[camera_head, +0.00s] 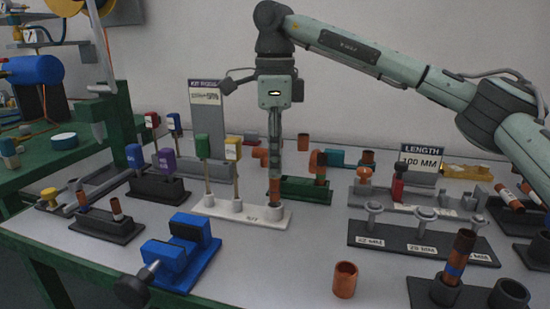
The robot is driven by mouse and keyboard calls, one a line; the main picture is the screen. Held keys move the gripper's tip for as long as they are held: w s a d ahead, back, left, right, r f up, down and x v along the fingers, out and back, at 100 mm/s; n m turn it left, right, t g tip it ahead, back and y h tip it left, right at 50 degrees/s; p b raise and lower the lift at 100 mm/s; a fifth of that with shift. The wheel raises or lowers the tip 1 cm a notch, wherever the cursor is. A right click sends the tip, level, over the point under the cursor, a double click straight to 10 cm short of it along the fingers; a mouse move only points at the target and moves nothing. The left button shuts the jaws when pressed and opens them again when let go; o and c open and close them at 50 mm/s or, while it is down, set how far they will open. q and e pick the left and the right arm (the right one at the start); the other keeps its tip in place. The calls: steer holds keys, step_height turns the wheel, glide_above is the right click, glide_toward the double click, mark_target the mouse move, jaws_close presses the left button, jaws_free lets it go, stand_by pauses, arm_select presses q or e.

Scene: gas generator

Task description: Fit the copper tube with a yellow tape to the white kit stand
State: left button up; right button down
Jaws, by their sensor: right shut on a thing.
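The white kit stand (258,217) is in the middle of the table in the head view. Green-tagged and yellow-tagged upright pieces stand in its left and middle places. My right gripper (274,172) points straight down over the stand's right end. It is shut on a copper tube (274,188), which is upright with its lower end at the right place of the stand. I cannot tell whether the tube is seated in it or just above it. The gripper hides the tube's upper part, and no yellow tape can be made out on it. My left gripper is not in view.
A blue vise (188,250) stands in front of the white stand. A green holder (307,190) with a copper piece is close behind it on the right. A black gauge rack (420,240) and a loose copper ring (345,280) are at the right front.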

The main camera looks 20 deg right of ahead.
mark_target(275, 199)
stand_by(0.4)
steer(key=shift+f+b, duration=0.95)
steer(key=shift+f, duration=1.1)
steer(key=c, duration=1.3)
jaws_free()
steer(key=shift+c, duration=0.2)
step_height(275, 199, up, 12)
steer(key=shift+r, duration=0.1)
